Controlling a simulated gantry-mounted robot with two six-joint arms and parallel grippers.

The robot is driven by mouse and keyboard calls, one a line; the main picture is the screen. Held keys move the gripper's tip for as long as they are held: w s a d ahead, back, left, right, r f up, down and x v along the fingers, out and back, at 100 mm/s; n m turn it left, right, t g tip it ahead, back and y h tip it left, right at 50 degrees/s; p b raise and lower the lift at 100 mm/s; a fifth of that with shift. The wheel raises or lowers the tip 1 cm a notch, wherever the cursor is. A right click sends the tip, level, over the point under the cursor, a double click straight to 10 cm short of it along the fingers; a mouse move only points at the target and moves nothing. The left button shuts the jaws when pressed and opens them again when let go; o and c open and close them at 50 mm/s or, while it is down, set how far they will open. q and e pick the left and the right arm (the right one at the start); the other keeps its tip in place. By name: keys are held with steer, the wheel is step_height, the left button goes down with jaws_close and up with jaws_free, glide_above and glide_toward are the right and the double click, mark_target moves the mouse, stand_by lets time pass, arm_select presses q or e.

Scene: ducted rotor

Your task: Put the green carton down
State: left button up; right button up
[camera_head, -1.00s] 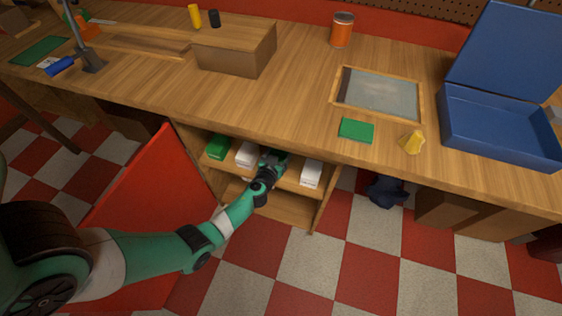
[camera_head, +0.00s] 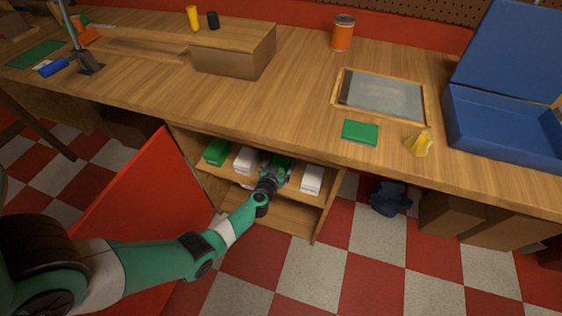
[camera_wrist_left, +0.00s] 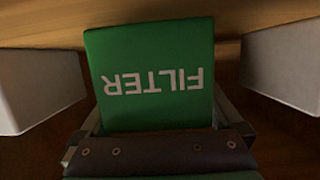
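The green carton (camera_wrist_left: 150,78), marked FILTER upside down in the left wrist view, lies between the fingers of my left gripper (camera_wrist_left: 157,112). The fingers appear shut on its two sides. In the head view the green carton (camera_head: 283,164) and my left gripper (camera_head: 275,178) are inside the open cabinet under the bench, at the upper shelf (camera_head: 293,186). I cannot tell whether the carton touches the shelf. My right gripper is not in view.
White cartons (camera_head: 244,159) (camera_head: 311,179) stand on either side of the carton, close by. Another green carton (camera_head: 217,152) is at the shelf's left end. The red cabinet door (camera_head: 150,205) stands open at left. The lower compartment (camera_head: 275,214) looks empty.

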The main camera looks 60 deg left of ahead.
mark_target(281, 161)
arm_select(q)
steer(key=shift+r, duration=0.2)
steer(key=p+v, duration=0.2)
steer(key=v, duration=0.1)
steer(key=shift+s+d+r, duration=0.1)
steer(key=shift+r, duration=0.25)
steer(key=p+v, duration=0.2)
steer(key=v, duration=0.6)
steer(key=shift+s+d+f, duration=0.2)
steer(key=shift+s+d, duration=0.05)
